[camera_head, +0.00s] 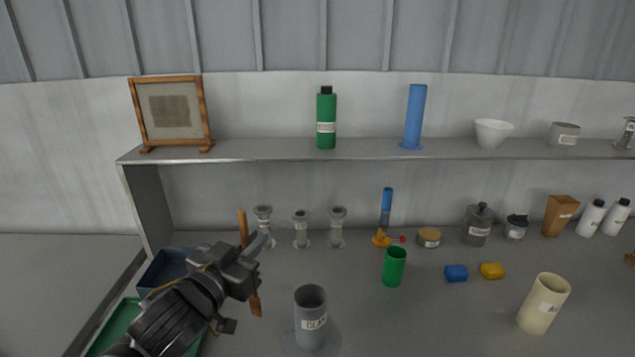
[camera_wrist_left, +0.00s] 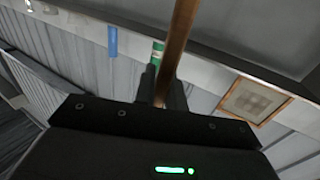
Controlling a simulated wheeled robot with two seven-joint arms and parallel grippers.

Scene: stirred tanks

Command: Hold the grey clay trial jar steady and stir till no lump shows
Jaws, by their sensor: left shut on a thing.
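The stick also shows in the left wrist view (camera_wrist_left: 178,45), between the fingers of my left gripper (camera_wrist_left: 162,92). My right gripper is not in view.
A green cup (camera_head: 394,267) stands right of the jar, with a blue sponge (camera_head: 456,273) and a yellow sponge (camera_head: 491,271) beyond. A cream jar (camera_head: 542,304) leans at the right. Blue (camera_head: 165,268) and green (camera_head: 121,325) trays lie left. A shelf (camera_head: 370,149) spans the back.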

